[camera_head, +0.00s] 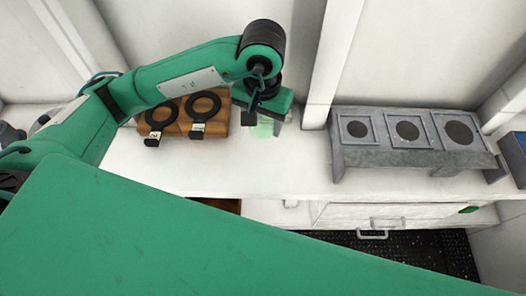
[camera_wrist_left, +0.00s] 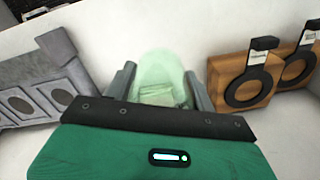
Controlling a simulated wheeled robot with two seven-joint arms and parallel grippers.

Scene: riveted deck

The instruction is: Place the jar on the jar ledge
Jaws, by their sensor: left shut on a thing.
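The jar is a pale green, see-through vessel (camera_head: 264,130), seen below my left gripper (camera_head: 268,110) at the back of the white counter. In the left wrist view the jar (camera_wrist_left: 162,72) stands between the two grey fingers of my left gripper (camera_wrist_left: 161,88), which is shut on it. I cannot tell whether the jar's base touches the counter. A grey stand (camera_head: 375,158) with several square frames around dark round openings is to the right, apart from the jar. I cannot tell which fixture is the jar ledge. My right gripper is out of view.
A wooden rack (camera_head: 219,118) with black rings and small labels stands just left of the jar. The white counter (camera_head: 300,170) is clear between the jar and the grey stand. A drawer with a handle (camera_head: 374,234) is below. A blue-edged box (camera_head: 515,155) is far right.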

